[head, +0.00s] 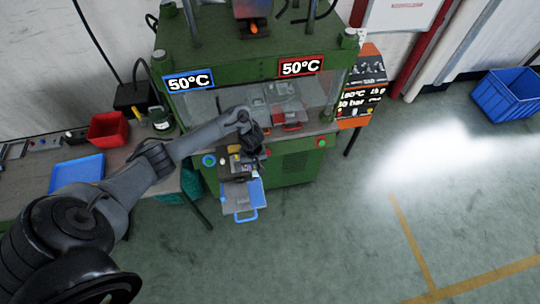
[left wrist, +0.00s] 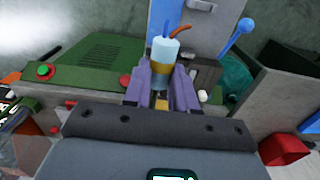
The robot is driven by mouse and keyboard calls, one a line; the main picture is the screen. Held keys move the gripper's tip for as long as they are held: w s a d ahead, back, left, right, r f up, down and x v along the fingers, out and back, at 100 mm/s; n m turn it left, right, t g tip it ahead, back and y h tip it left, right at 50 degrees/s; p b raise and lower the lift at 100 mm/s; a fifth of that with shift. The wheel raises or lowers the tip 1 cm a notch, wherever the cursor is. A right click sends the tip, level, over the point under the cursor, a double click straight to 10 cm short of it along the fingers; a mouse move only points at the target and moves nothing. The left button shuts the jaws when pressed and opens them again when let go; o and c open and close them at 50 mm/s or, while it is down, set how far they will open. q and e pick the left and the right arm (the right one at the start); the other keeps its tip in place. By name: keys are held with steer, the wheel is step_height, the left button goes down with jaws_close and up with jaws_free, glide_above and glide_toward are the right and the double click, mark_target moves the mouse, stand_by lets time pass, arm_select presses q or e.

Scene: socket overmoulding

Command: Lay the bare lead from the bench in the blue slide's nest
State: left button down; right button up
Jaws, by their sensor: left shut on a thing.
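My right gripper is not in view.
The green press (head: 292,166) stands behind the slide, with 50°C signs on it. On the bench at left are a blue tray (head: 76,173) and a red bin (head: 108,129). A blue crate (head: 504,94) stands at far right. The floor on the right is clear.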

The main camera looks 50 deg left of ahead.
arm_select(q)
steer(key=s+a+f, duration=0.1)
steer(key=s+f, duration=0.4)
steer(key=s, duration=0.2)
steer(key=shift+s, duration=0.3)
steer(key=b, duration=0.2)
glide_above(243, 195)
steer(key=shift+f, duration=2.55)
steer(key=shift+f+b, duration=0.75)
steer(key=shift+f, duration=0.8)
steer(key=c, duration=0.8)
jaws_free()
